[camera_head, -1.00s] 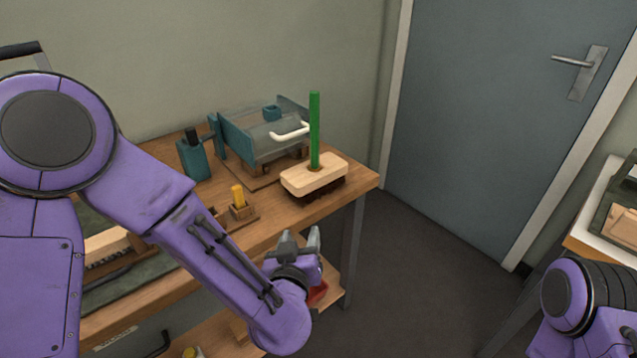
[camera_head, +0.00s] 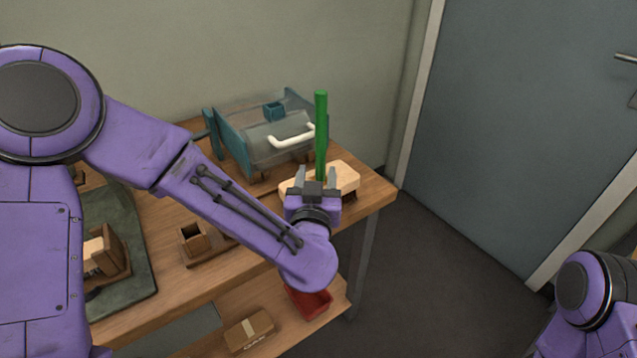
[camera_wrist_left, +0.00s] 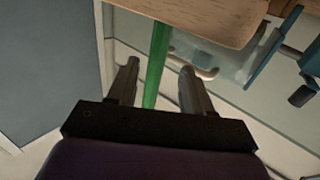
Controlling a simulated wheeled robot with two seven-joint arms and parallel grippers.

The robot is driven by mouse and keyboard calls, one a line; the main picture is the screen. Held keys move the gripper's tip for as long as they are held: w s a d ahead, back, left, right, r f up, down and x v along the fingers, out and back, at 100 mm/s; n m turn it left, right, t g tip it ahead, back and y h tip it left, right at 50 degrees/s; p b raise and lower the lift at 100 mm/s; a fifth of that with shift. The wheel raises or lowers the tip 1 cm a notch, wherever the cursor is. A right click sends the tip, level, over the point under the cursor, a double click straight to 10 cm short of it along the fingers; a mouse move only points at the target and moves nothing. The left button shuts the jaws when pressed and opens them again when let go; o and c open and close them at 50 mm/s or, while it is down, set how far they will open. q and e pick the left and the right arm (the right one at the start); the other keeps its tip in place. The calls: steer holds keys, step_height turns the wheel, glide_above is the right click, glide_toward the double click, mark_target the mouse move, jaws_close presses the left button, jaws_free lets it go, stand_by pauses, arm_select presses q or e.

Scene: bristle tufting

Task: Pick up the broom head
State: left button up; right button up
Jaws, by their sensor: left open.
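The broom head (camera_head: 346,176) is a pale wooden block near the right end of the workbench, with a green handle (camera_head: 321,130) standing upright from it. My left gripper (camera_head: 315,180) is open in front of the block, low by the handle, and hides part of the block. In the left wrist view, the handle (camera_wrist_left: 156,65) shows between the two open fingers (camera_wrist_left: 157,80), and pale wood, apparently the broom head (camera_wrist_left: 200,18), fills the top. I cannot tell whether a finger touches anything. My right gripper is out of view.
A teal machine with a white handle (camera_head: 290,136) stands on the bench (camera_head: 208,272) just left of the broom head. A small wooden holder (camera_head: 192,240) is nearer the front. A red bin (camera_head: 308,300) and a carton (camera_head: 249,331) sit on the shelf below.

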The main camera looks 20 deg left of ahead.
mark_target(320, 166)
arm_select(q)
steer(key=x, duration=0.6)
steer(key=shift+d+f+p, duration=0.1)
steer(key=shift+f+p, duration=0.2)
steer(key=shift+s+d, duration=0.1)
steer(key=shift+r, duration=0.1)
jaws_close()
